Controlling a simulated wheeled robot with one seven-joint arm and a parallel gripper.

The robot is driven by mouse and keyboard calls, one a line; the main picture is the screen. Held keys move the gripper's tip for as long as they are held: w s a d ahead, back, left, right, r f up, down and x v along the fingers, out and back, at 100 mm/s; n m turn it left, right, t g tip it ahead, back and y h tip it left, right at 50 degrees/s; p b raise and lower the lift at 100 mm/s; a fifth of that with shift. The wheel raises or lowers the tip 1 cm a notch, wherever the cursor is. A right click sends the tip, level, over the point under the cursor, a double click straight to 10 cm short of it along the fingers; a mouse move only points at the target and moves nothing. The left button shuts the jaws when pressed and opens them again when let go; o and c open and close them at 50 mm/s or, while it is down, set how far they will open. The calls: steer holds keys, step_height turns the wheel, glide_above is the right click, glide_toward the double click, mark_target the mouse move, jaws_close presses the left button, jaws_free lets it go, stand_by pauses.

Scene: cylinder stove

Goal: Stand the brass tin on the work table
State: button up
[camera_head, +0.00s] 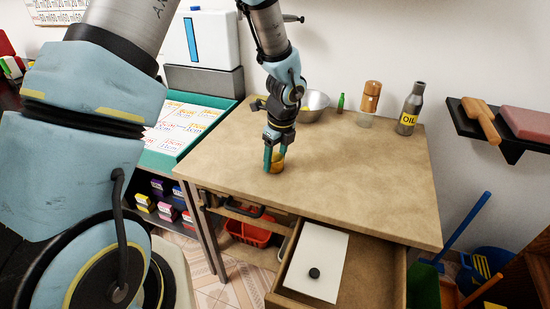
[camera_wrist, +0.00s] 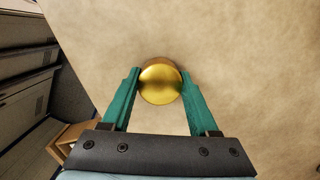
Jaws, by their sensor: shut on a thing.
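The brass tin (camera_head: 277,163) is a small gold cylinder near the left front part of the work table (camera_head: 340,180). In the wrist view its round shiny top (camera_wrist: 160,82) sits between the two green fingers. My gripper (camera_head: 274,158) points down and is shut on the tin, which looks upright. The tin's base is at or very near the tabletop; I cannot tell whether it touches. The fingers hide part of the tin's side in the head view.
At the table's back stand a metal bowl (camera_head: 313,106), a small green bottle (camera_head: 340,103), a jar with an orange-brown top (camera_head: 369,100) and an oil bottle (camera_head: 411,108). An open drawer (camera_head: 330,270) juts out below the front edge. The table's middle and right are clear.

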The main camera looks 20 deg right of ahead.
mark_target(280, 160)
steer(key=o, duration=1.3)
steer(key=shift+f, duration=0.15)
steer(key=shift+o, duration=0.2)
step_height(280, 160, up, 12)
steer(key=s, duration=0.1)
steer(key=shift+s+d, duration=0.3)
steer(key=shift+d, duration=0.05)
steer(key=s+a+r+n, duration=0.1)
steer(key=a+n, duration=1.4)
steer(key=s+a+r+n+h, duration=0.1)
steer(key=a+n, duration=1.4)
steer(key=a, duration=0.1)
steer(key=shift+s+r, duration=0.2)
steer(key=shift+s, duration=0.05)
